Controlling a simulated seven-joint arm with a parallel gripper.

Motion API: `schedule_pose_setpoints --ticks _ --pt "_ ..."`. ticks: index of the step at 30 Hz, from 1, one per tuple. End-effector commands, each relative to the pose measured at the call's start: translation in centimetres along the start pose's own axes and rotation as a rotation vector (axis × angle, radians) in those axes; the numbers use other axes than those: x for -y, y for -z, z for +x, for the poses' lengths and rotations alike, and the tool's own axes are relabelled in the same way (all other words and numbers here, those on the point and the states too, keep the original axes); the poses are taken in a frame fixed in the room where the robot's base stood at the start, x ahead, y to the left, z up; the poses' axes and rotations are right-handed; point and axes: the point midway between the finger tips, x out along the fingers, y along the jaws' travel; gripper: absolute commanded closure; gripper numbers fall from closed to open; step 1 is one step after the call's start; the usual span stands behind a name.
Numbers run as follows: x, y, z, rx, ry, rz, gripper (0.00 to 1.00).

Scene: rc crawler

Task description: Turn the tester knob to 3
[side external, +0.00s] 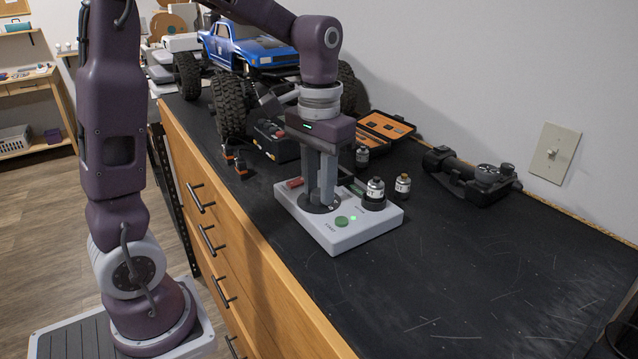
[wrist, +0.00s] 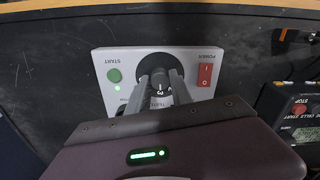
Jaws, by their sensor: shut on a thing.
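The tester (side external: 350,235) is a light grey box on the dark bench top, with a green START button (side external: 341,221) and a lit green light. It also shows in the wrist view (wrist: 185,58), with a red POWER switch (wrist: 205,75). My gripper (side external: 325,196) points down over the tester, its fingers shut on the black round knob (wrist: 154,63).
A dark-topped silver cylinder (side external: 375,190) stands at the tester's right rear, with a smaller brass-coloured one (side external: 403,184) beside it. A blue crawler (side external: 250,48), an open black case (side external: 386,124) and a black device (side external: 470,176) sit farther back. The bench's right front is clear.

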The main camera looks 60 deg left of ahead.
Motion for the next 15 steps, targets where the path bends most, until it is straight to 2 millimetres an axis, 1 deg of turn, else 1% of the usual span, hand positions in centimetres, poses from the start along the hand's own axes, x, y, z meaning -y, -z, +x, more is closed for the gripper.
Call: schedule_pose_setpoints --ticks 6,15 --pt "-0.01 0.04 -0.04 -0.002 0.0 0.04 1.0" --pt "-0.02 0.04 -0.04 -0.002 0.0 0.048 1.0"
